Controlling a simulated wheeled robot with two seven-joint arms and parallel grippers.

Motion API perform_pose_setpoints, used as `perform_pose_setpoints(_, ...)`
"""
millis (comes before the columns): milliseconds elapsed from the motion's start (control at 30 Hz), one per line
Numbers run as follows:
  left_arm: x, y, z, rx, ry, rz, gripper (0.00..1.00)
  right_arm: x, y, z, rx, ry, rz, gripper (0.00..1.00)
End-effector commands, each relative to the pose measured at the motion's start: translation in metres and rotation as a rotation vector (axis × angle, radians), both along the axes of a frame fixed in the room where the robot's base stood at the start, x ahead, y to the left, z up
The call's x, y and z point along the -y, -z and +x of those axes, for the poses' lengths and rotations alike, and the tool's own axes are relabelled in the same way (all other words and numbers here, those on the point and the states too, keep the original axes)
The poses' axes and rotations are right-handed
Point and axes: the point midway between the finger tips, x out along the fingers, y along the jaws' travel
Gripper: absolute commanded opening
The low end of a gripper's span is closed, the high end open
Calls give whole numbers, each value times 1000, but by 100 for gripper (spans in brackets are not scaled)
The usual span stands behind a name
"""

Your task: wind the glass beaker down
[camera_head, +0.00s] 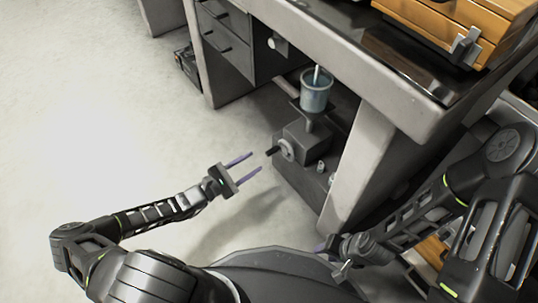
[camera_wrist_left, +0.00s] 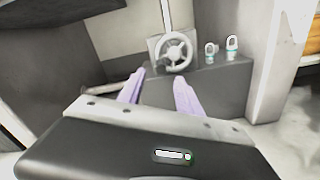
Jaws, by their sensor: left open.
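The glass beaker (camera_head: 315,94), with bluish contents and a thin rod in it, stands upright on a small plate above a dark lift block (camera_head: 308,138). A grey spoked handwheel (camera_head: 287,150) with a dark handle (camera_head: 271,151) is on the block's left side. The wheel also shows in the left wrist view (camera_wrist_left: 174,52), ahead of the fingers. My left gripper (camera_head: 256,162) is open and empty, its purple fingers pointing at the wheel with a gap. My right gripper (camera_head: 328,248) is low beside the table leg; its jaws are unclear.
The lift stands in the recess under a table (camera_head: 395,90), between a drawer cabinet (camera_head: 228,45) and a pale leg (camera_head: 355,170). Two small ringed objects (camera_wrist_left: 210,52) (camera_wrist_left: 232,47) sit beside the wheel. The floor (camera_head: 90,130) at left is clear.

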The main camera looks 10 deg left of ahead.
Motion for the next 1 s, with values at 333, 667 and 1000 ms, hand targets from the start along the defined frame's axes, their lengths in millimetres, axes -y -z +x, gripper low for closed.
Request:
perform_pose_setpoints(333,18,3,19,0,4,0,42,0,11,1,0,1,1,36)
perform_pose_setpoints(667,47,3,55,-1,4,1,42,1,25,4,2,3,5,36)
perform_pose_setpoints(1000,51,1,60,-3,3,2,42,1,25,4,2,3,5,36)
